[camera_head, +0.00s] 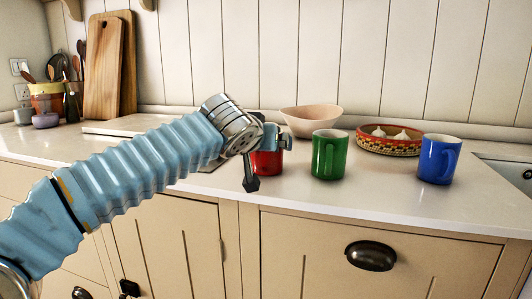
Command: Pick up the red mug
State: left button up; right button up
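The red mug (268,164) stands on the pale countertop, left of the green mug. My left arm reaches in from the left, and its gripper (258,168) is at the mug, covering its left and upper parts. One dark finger points down in front of the mug's left side. The other finger is not clearly visible, so I cannot tell how far the gripper is open or whether it touches the mug. The mug's rim and handle are mostly hidden. My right gripper is not in view.
A green mug (329,155) stands close to the right, and a blue mug (437,160) farther right. Behind are a pale pink bowl (311,120) and a patterned bowl (388,147) with garlic-like bulbs. Cutting boards (103,70) lean at the back left. The counter's front right is clear.

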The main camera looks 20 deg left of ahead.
pick_arm(q)
jog(key=shift+w, duration=0.1)
jog(key=shift+c, duration=0.2)
jog(key=c, duration=0.9)
jog(key=shift+c, duration=0.9)
jog(key=shift+r, duration=0.1)
